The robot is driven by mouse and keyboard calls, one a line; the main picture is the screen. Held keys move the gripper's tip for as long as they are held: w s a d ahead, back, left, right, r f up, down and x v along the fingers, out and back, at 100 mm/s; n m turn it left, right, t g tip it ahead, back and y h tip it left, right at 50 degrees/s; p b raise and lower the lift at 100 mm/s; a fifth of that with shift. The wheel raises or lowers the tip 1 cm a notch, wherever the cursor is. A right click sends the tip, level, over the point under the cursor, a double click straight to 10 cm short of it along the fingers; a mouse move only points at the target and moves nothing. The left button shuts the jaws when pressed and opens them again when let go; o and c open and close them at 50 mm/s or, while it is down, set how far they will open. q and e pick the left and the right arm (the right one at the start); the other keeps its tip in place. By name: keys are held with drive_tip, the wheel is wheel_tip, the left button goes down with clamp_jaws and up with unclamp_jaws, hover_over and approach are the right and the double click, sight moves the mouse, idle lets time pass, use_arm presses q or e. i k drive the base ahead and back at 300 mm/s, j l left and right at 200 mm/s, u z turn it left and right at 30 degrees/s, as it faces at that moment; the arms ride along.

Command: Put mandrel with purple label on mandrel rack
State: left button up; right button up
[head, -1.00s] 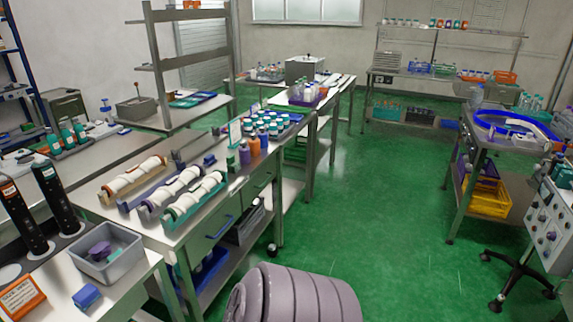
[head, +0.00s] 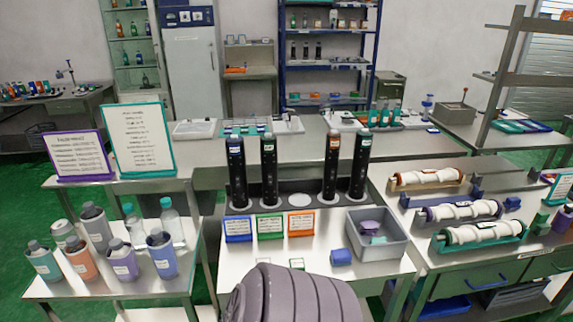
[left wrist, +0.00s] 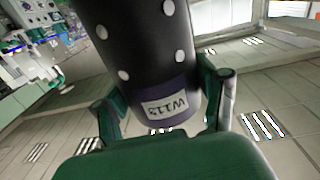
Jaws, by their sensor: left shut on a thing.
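My left gripper (left wrist: 162,108) is shut on a black mandrel (left wrist: 140,45) with white dots, seen in the left wrist view. The mandrel has a dark purple band (left wrist: 172,90) with a white label at the end near the gripper; its far end is out of frame. In the head view the mandrel rack (head: 300,200) stands on the middle bench, with several black mandrels upright in it. One place in it, a pale disc between the second and third mandrels (head: 269,168) from the left, is empty. My right gripper is in neither view.
Blue, green and orange sign cards (head: 270,226) stand before the rack. A grey bin (head: 377,236) with purple and teal items and a blue block (head: 341,257) are at right. Bottles and cans fill the left table (head: 110,292). White rolls (head: 462,210) lie in holders far right.

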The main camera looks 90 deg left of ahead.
sight(300, 199)
drive_tip(key=u, duration=1.75)
